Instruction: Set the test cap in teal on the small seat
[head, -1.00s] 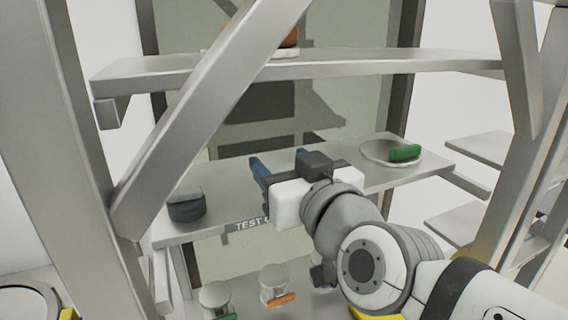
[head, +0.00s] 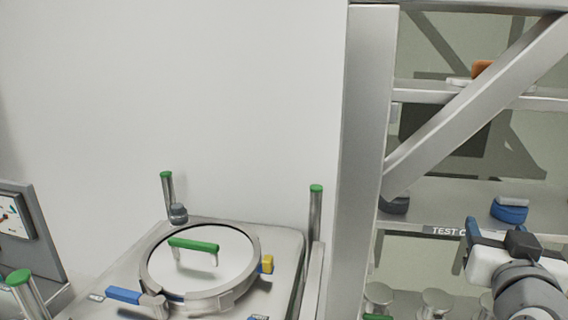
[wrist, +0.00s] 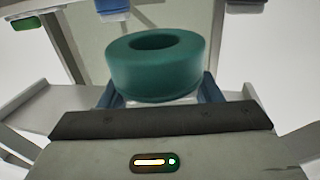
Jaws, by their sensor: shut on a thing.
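The teal test cap (wrist: 150,75) is a thick ring with a round hollow in its top. In the wrist view it sits between the blue fingers of my gripper (wrist: 158,92), which is shut on it. In the head view my gripper (head: 492,238) is at the lower right, in front of the shelf, and the teal cap cannot be made out there.
A blue cap (head: 510,211) and a dark grey cap (head: 394,205) stand on the labelled shelf (head: 455,193). A frame post (head: 362,150) stands between the shelf and the bin. The bin's round lid (head: 225,262) has a green handle; green-topped posts (head: 316,215) stand near it.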

